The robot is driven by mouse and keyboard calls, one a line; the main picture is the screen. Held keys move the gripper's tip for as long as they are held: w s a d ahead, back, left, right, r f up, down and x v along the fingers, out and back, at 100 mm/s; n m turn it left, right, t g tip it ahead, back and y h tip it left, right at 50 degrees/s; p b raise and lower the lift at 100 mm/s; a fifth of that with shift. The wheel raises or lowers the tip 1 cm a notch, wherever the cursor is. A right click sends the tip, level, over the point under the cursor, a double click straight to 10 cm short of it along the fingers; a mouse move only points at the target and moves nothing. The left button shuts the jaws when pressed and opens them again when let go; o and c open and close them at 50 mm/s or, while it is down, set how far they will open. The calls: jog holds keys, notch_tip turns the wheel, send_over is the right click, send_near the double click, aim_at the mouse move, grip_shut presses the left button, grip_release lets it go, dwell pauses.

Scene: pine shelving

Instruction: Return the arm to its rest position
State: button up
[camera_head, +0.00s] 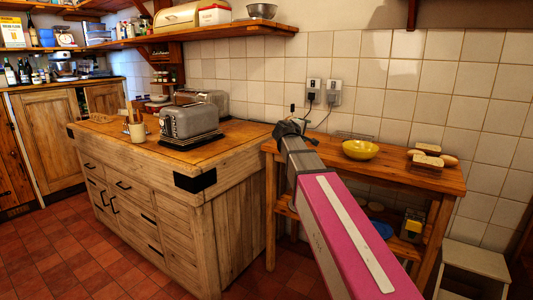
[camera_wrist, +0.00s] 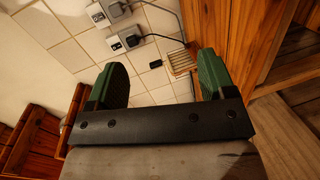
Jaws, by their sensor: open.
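My arm (camera_head: 345,240), with a pink and grey link, reaches forward from the lower right in the head view. Its dark gripper (camera_head: 291,128) is in front of the tiled wall, near the gap between the wooden counter and the side table. In the wrist view my gripper (camera_wrist: 160,78) shows two green fingers spread wide apart, with nothing between them. Tiled wall and a small black object (camera_wrist: 155,64) show beyond the fingers. The fingertips are not clear in the head view.
The wooden counter (camera_head: 215,165) holds a grey toaster (camera_head: 188,121) and a cup (camera_head: 137,132). The side table (camera_head: 435,178) holds a yellow bowl (camera_head: 360,149) and a board with bread (camera_head: 427,162). Wall sockets (camera_head: 313,88) and a shelf (camera_head: 215,31) are behind. Floor is clear at left.

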jog(key=s+d+f+m+g+y, duration=0.15)
jog(key=s+f, duration=0.25)
jog(key=f, duration=0.5)
jog(key=s+d+f+m+g+y, duration=0.1)
jog(key=s+d+f+m+g, duration=0.2)
jog(key=f, duration=0.6)
jog(key=s+f+g+y, duration=0.1)
jog(key=s+f+g, duration=0.2)
jog(key=s+f, duration=0.45)
jog(key=s+a+f+m+g+y, duration=0.1)
jog(key=s+f+m+g+y, duration=0.4)
jog(key=s+f, duration=1.1)
notch_tip(320, 180, down, 2)
jog(key=shift+a+f+y, duration=0.1)
jog(key=shift+a+y, duration=0.25)
jog(key=shift+s, duration=0.1)
